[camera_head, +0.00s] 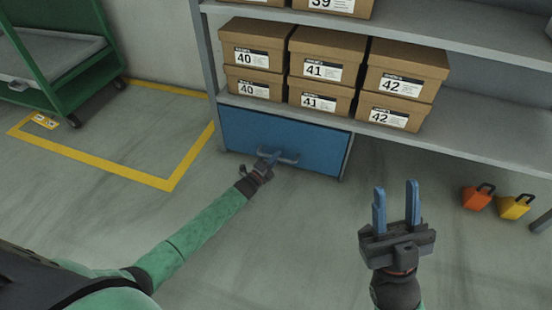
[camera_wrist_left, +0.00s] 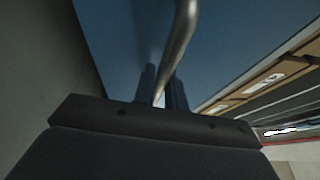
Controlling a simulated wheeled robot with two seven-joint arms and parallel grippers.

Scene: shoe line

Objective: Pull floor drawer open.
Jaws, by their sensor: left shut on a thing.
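The blue floor drawer (camera_head: 315,143) sits under the lowest shelf board. Its front looks flush with the rack, with a grey bar handle (camera_head: 289,159) across it. My left gripper (camera_head: 270,160) is at the left part of the handle and shut on it. In the left wrist view, the curved metal handle (camera_wrist_left: 182,35) runs down between the two fingers of my left gripper (camera_wrist_left: 162,88), with the blue drawer front (camera_wrist_left: 115,40) behind. My right gripper (camera_head: 396,205) is open and empty, over the floor to the right of the drawer.
Shoe boxes (camera_head: 315,68) stand on the shelf (camera_head: 300,114) above the drawer. A green cart (camera_head: 75,70) stands at the left behind a yellow floor line (camera_head: 130,173). Orange (camera_head: 476,198) and yellow (camera_head: 513,208) objects stand on the right. Floor before the drawer is clear.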

